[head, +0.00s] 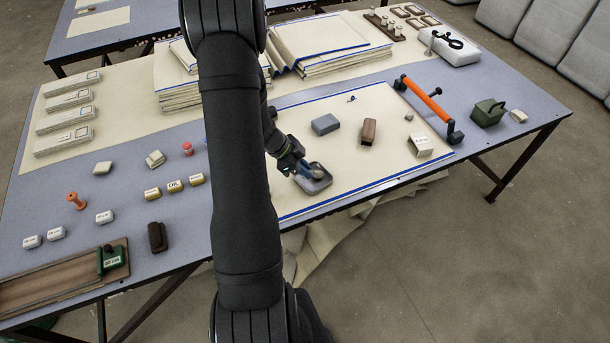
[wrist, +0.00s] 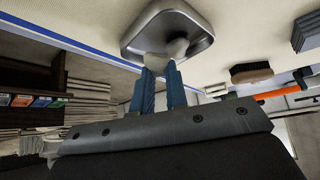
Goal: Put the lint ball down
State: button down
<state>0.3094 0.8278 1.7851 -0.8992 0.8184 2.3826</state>
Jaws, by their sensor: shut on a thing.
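A shallow grey metal dish (head: 324,187) lies near the front edge of the cream cloth (head: 300,205), and its inside shows in the wrist view (wrist: 140,38). My gripper (head: 311,174) is at the dish, its blue fingers (wrist: 158,72) reaching to the rim. The fingers are shut on a small pale lump, which looks like the lint ball (wrist: 156,62). A greyish rounded lump (wrist: 177,47) shows just beside it against the dish; I cannot tell whether it is a separate piece. Whether the held lump touches the dish is unclear.
On the cloth are a blue-grey block (head: 325,124), a brown brush (head: 368,131) and a small white box (head: 421,146). An orange-handled bar (head: 421,99) stands at the cloth's right end. Folded cloth stacks (head: 335,45) lie behind. Bare cloth lies between these things.

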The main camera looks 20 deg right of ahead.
notch_tip(320, 180, down, 3)
jog(key=shift+f, duration=0.15)
jog(key=c, duration=1.5)
grip_release()
jog(key=v, duration=1.2)
